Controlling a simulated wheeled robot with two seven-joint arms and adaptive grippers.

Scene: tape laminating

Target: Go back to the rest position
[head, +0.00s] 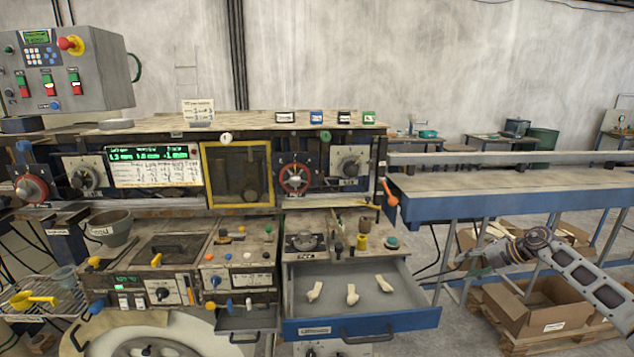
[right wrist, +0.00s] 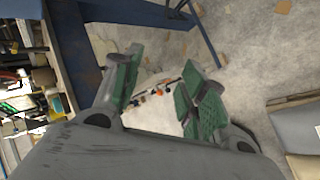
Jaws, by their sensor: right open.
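My right gripper (head: 474,264) is at the right of the head view, with my arm reaching in from the right edge. It hangs beside the blue-framed table, over the cardboard boxes, apart from the machine. The right wrist view shows the same gripper (right wrist: 160,92) with its two green-padded fingers spread and nothing held between them. Grey floor and small, unclear orange and white bits show beyond the fingers. My left gripper is in neither view.
The laminating machine (head: 240,205) fills the left and middle. Its blue-fronted drawer (head: 362,325) is pulled out, with three pale pieces inside. A long blue-framed table (head: 500,183) stands at right. An open cardboard box (head: 540,310) sits on a pallet below my right arm.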

